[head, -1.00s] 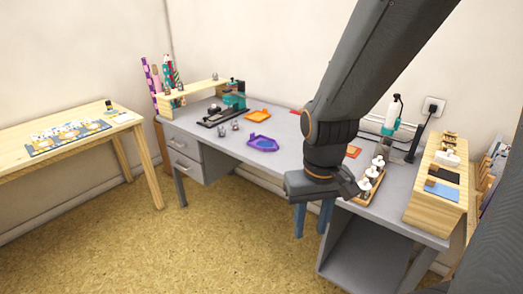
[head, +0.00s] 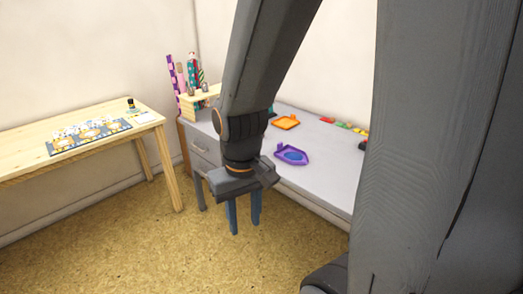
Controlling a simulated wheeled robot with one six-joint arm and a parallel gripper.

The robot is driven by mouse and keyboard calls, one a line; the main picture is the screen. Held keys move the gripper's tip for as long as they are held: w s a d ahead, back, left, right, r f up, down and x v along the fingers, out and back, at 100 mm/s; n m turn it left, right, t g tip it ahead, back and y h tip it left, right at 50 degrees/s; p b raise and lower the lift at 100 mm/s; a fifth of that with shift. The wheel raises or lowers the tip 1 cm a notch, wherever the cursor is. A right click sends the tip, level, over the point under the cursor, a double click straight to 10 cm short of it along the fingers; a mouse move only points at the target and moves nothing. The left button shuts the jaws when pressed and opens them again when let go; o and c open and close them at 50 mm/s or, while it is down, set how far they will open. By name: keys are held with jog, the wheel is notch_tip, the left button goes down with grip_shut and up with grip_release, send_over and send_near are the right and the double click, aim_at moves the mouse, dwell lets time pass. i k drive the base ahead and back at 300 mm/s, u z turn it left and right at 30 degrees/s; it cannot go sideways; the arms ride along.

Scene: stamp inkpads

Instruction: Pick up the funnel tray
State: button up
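A purple tray (head: 281,153) with a pointed end lies on the grey desk, with something blue inside it. An orange tray (head: 286,122) lies farther back on the same desk. Both are shaped trays, and I cannot tell for sure which is the funnel tray. My gripper (head: 244,226) points down over the floor in front of the desk, to the left of and nearer than the purple tray. Its two blue fingers are apart with nothing between them. My arm hides part of the desk's left side.
The grey desk (head: 330,170) has bare top around the trays. Small coloured pieces (head: 343,125) lie along its back edge. A wooden table (head: 150,118) with a patterned mat stands at the left. Cork-coloured floor (head: 130,245) is open between them. My own body hides the right side.

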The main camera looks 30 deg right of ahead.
aim_at(289, 154)
jog(key=z, duration=0.15)
jog(key=i, duration=1.1)
jog(key=z, duration=0.55)
